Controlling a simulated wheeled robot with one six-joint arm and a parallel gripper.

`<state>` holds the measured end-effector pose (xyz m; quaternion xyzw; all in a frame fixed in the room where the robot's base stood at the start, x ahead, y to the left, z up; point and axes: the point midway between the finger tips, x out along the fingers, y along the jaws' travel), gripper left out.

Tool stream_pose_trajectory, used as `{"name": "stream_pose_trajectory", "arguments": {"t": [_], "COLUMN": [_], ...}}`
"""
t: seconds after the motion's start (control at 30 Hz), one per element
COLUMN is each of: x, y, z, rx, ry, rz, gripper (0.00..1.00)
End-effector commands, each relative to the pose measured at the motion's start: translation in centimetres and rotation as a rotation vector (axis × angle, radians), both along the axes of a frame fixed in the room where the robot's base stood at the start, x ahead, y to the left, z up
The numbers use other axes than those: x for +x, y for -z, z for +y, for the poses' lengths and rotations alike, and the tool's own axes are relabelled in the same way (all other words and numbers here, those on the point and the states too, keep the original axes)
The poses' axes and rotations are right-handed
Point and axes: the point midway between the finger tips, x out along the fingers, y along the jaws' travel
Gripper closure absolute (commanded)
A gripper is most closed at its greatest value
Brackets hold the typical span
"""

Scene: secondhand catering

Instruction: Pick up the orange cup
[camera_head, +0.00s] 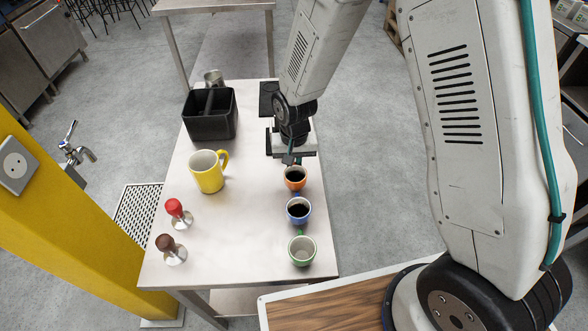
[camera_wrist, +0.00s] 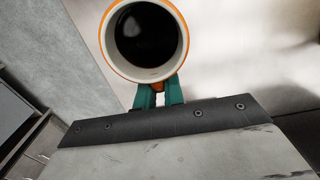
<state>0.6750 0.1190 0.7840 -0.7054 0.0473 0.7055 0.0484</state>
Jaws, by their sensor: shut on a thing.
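The orange cup (camera_head: 295,179) stands upright near the right edge of the metal table, with dark liquid inside. My gripper (camera_head: 291,160) is at the cup's far side, reaching down from above. In the wrist view the orange cup (camera_wrist: 145,42) shows its pale rim and dark contents at the top. The green fingers of my gripper (camera_wrist: 158,93) are shut on the cup's orange handle, which is mostly hidden between them. I cannot tell whether the cup's base touches the table.
A blue cup (camera_head: 298,210) with dark liquid and a green cup (camera_head: 301,249) stand in a row nearer. A yellow mug (camera_head: 208,171), a black bin (camera_head: 210,116), a red-handled tamper (camera_head: 178,213) and a brown-handled tamper (camera_head: 170,249) are left. The table (camera_head: 235,240) is clear mid-front.

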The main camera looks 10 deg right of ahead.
Motion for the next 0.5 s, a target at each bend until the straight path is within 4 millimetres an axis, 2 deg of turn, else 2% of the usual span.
{"name": "stream_pose_trajectory", "arguments": {"t": [0.27, 0.5], "x": [0.1, 0.1], "y": [-1.4, -3.7], "z": [0.0, 0.0], "rx": [0.001, 0.001], "ry": [0.0, 0.0], "rz": [-0.002, -0.002], "gripper": [1.0, 1.0]}}
